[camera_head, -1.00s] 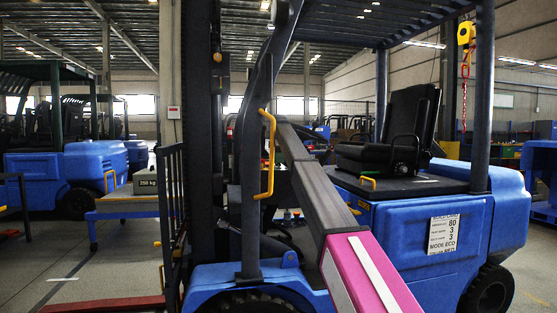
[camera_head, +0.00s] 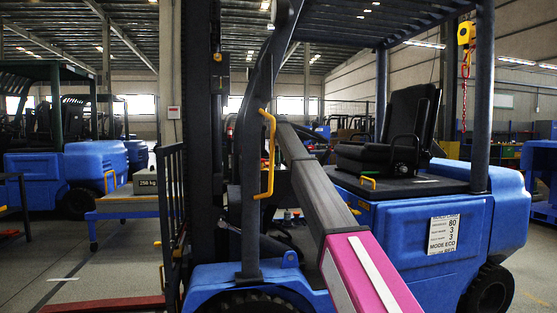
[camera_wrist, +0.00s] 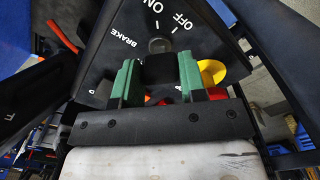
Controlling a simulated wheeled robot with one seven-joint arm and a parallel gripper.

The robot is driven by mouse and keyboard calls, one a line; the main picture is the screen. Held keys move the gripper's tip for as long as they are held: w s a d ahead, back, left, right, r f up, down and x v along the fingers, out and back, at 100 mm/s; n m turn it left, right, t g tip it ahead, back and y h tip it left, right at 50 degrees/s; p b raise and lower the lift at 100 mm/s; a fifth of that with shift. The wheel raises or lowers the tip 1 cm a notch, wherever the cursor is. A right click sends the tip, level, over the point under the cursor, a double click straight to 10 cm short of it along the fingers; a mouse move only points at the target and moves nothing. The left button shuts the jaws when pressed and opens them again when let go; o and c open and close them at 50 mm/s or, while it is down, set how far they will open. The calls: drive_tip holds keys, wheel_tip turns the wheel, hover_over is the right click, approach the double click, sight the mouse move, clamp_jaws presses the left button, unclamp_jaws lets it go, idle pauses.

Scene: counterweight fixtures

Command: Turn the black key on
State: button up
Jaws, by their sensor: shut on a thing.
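In the wrist view my gripper (camera_wrist: 157,78) has its two green fingers on either side of the black key (camera_wrist: 158,69). It is shut on the key's dark, blocky head. The key sits at a round grey keyhole (camera_wrist: 158,45) on a black panel (camera_wrist: 110,60) marked ON, OFF and BRAKE. The ON and OFF marks lie just beyond the keyhole. Which mark the key points at is not clear. In the head view my arm reaches into the cab of the blue forklift (camera_head: 425,235); my gripper and the key are hidden there.
A yellow, round-edged part (camera_wrist: 211,72) with red below it sits close to the right finger. A red lever (camera_wrist: 63,37) lies at the upper left. In the head view the forklift's dark pillar (camera_head: 255,150) with a yellow handle (camera_head: 268,155) stands close beside my arm.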

drive_tip(key=shift+m, duration=0.6)
drive_tip(key=o, duration=0.9)
